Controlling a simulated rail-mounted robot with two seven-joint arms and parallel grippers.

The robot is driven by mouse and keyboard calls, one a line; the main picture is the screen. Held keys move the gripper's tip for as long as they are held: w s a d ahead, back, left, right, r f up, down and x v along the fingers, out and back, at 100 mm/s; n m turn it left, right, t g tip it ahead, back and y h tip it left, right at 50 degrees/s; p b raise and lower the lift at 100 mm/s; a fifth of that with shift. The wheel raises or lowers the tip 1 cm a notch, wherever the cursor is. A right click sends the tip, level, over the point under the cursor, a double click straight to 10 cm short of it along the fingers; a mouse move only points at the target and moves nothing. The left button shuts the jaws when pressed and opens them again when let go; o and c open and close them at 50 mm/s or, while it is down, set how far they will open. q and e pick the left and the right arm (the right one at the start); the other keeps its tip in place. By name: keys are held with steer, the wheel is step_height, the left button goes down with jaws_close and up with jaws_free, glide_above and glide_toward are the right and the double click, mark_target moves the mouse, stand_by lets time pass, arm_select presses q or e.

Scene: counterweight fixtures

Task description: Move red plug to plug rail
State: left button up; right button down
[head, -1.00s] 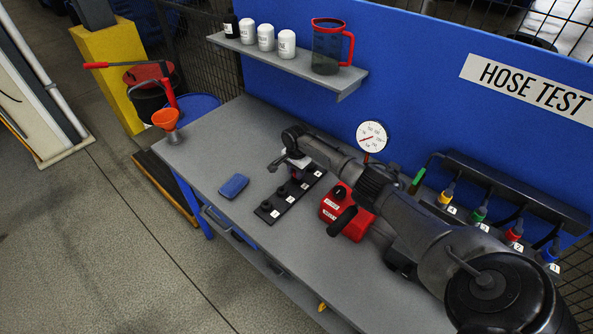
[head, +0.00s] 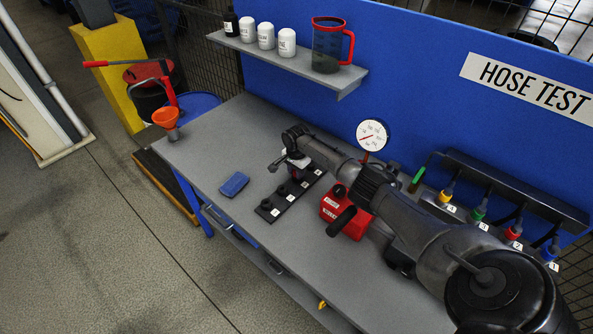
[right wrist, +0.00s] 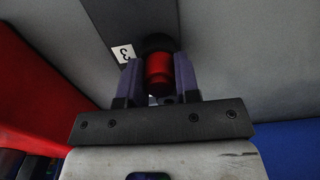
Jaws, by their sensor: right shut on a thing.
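The red plug (right wrist: 158,72) is between the two fingers of my right gripper (right wrist: 158,75) in the right wrist view. The gripper is shut on it. The plug's far end has a dark cap or socket around it, over the black plug rail (right wrist: 108,25), beside a white label reading 3. In the head view the rail (head: 283,205) is a black strip on the grey bench with black sockets and white labels. My right gripper (head: 296,172) points down at its far part; the plug is mostly hidden there. I cannot tell whether the plug is seated. My left gripper is not in view.
A red pump box (head: 345,212) with a black handle stands right of the rail, close to my right arm. A gauge (head: 372,135) rises behind. A blue pad (head: 234,184) lies left. A rack of coloured hose plugs (head: 510,185) is at the right. The bench's left end is mostly clear.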

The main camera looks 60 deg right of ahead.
steer(key=shift+f, duration=0.25)
steer(key=c, duration=1.1)
jaws_free()
steer(key=o, duration=0.3)
steer(key=shift+s+f, duration=0.1)
steer(key=shift+s, duration=0.15)
steer(key=shift+o, duration=0.2)
steer(key=shift+a, duration=0.1)
